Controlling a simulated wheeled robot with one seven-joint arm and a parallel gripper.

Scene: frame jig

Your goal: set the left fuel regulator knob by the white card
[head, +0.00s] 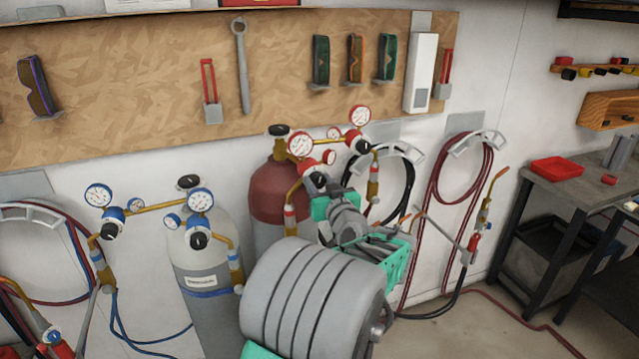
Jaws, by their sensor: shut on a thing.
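The red-brown fuel cylinder (272,195) stands against the wall with red-rimmed gauges above it. The left fuel regulator knob (318,179) is dark and sits below the left red gauge (300,146). My gripper (328,190) reaches up to it from the front and is shut on it; the fingertips are small and partly hidden by my wrist. The right fuel regulator knob (363,146) is free. A tall white panel (421,65) with a grey square hangs on the board; I cannot tell whether it is the white card, and no writing is readable.
A grey cylinder (203,255) with blue gauges stands close on the left. Hoses (470,190) hang on the wall to the right, beside a torch (485,215). A dark workbench (560,190) stands at the far right. My arm covers the fuel cylinder's lower part.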

